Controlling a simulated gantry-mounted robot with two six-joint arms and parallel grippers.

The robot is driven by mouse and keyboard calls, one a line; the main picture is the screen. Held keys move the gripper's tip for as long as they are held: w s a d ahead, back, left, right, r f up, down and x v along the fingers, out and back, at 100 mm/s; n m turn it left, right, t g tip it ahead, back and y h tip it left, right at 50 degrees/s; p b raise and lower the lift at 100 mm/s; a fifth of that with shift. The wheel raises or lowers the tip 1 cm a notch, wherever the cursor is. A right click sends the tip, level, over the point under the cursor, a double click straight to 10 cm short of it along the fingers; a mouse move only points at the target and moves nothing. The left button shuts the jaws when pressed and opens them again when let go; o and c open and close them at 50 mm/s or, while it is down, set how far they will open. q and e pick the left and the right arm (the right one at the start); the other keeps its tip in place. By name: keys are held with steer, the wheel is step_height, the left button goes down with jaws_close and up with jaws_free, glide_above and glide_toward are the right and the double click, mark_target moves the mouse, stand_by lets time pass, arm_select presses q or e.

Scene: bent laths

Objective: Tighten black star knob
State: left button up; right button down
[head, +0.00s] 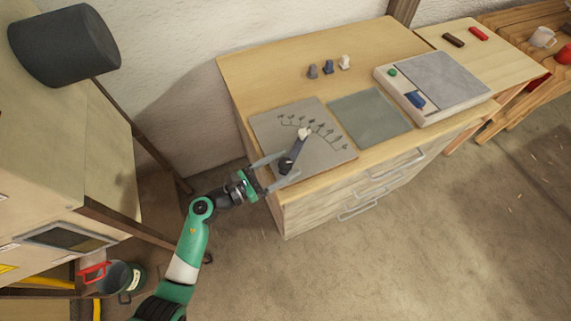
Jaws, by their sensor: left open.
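A grey plate (325,147) with a fan of dark marks lies on the wooden cabinet top. On it a lath or lever runs from a dark knob (286,165) at the near edge to a pale tip (304,132) at the marks. The knob looks black, but its star shape is too small to make out. My left gripper (277,170) is open, with its two fingers reaching to either side of the knob. I cannot tell whether they touch it. My right gripper is not in view.
A grey-green mat (370,116) lies right of the plate. Beyond it is a white device (436,86) with a green button and blue part. Several small pegs (328,67) stand at the back. Drawer handles (358,212) stick out in front. A dark cylinder (64,46) stands on the left furniture.

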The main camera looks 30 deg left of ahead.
arm_select(q)
steer(key=shift+w+d, duration=0.25)
steer(key=shift+w, duration=0.05)
jaws_close()
stand_by(0.3)
